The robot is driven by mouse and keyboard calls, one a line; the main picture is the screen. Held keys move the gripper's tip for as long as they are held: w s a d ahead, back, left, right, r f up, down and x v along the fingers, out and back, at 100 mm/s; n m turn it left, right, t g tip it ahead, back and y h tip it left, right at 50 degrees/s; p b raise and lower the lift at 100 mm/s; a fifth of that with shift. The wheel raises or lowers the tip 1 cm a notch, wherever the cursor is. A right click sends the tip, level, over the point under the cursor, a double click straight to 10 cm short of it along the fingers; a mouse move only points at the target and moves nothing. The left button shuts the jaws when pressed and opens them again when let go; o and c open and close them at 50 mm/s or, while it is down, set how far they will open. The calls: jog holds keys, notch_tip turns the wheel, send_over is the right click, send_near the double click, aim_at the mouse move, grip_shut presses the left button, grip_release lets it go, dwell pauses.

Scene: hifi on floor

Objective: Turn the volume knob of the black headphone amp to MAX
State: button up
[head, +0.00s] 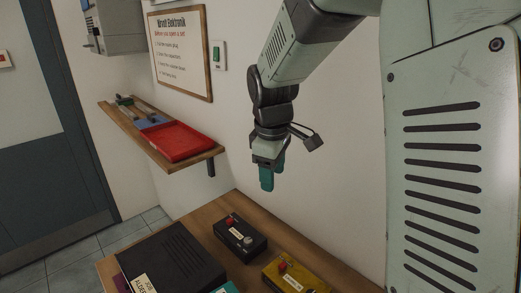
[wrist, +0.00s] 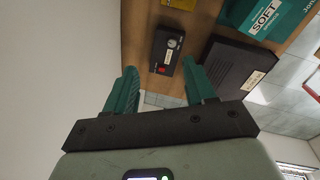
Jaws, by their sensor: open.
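The black headphone amp (head: 233,246) sits on the wooden bench. It has a red part (head: 229,219) at one end of its top, a pale label, and a round grey knob (head: 248,241) at the other end. In the wrist view the amp (wrist: 159,54) shows between the fingers, some way beyond them, with its grey knob (wrist: 171,43) at the top. Knob markings are too small to read. My gripper (head: 267,182) hangs above the bench, apart from the amp; in the wrist view its teal fingers (wrist: 159,68) are spread with nothing between them.
A yellow box (head: 298,277) with a red part stands right of the amp. A large dark box (head: 170,262) stands left of it. A teal box (wrist: 285,15) shows in the wrist view. A wall shelf (head: 205,156) bears a red tray (head: 177,141).

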aim_at(248, 240)
jog(key=w+a+f+n, duration=0.1)
jog(key=a+f+n, duration=0.1)
jog(key=f, duration=0.7)
jog(key=w+a+f+n+g, duration=0.1)
jog(key=w+a+f, duration=0.1)
jog(key=f, duration=0.7)
jog(key=w+a+f+n+g, duration=0.1)
jog(key=w+a+f+n, duration=0.1)
jog(key=f, duration=0.7)
jog(key=shift+w+a+n, duration=0.2)
jog(key=shift+a+n, duration=0.1)
grip_shut()
